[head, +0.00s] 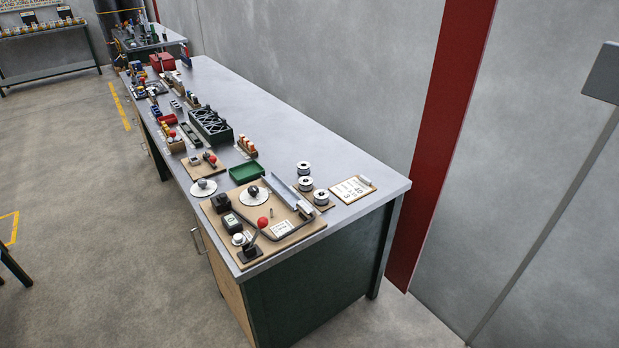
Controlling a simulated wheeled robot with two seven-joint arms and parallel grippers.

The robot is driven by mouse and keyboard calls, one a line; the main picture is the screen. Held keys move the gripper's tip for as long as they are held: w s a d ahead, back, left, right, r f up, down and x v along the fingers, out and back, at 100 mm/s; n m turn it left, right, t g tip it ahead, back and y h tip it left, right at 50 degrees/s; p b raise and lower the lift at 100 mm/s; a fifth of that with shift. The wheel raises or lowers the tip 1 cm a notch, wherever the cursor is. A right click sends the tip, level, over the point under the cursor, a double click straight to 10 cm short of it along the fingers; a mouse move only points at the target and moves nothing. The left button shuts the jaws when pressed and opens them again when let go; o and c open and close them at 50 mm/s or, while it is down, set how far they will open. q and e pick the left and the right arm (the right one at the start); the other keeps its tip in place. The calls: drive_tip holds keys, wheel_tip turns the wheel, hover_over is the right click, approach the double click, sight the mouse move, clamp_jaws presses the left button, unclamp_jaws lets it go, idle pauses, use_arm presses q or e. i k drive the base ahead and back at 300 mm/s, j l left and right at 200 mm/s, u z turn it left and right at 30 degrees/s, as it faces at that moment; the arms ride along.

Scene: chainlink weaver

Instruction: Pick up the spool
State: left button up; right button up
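Three spools with pale flanges and dark centres stand near the right end of the long grey workbench (285,127) in the head view. The rear spool (303,168) stands upright furthest back. The middle spool (305,184) is just in front of it. The front spool (321,197) is nearest the bench end, at the edge of a brown board. No gripper shows in the head view, so I cannot see whether either one is open or shut.
A brown board (306,231) with a red-knobbed lever and metal channel lies at the bench's near end. A card (353,189) lies right of the spools. A green tray (246,172) and a dark green rack (211,126) stand further back. The bench's wall side is clear.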

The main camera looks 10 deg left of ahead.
sight(304, 187)
drive_tip(key=i+l+u, duration=0.1)
drive_tip(key=i, duration=0.35)
drive_tip(key=i+l+u, duration=0.1)
drive_tip(key=i, duration=0.35)
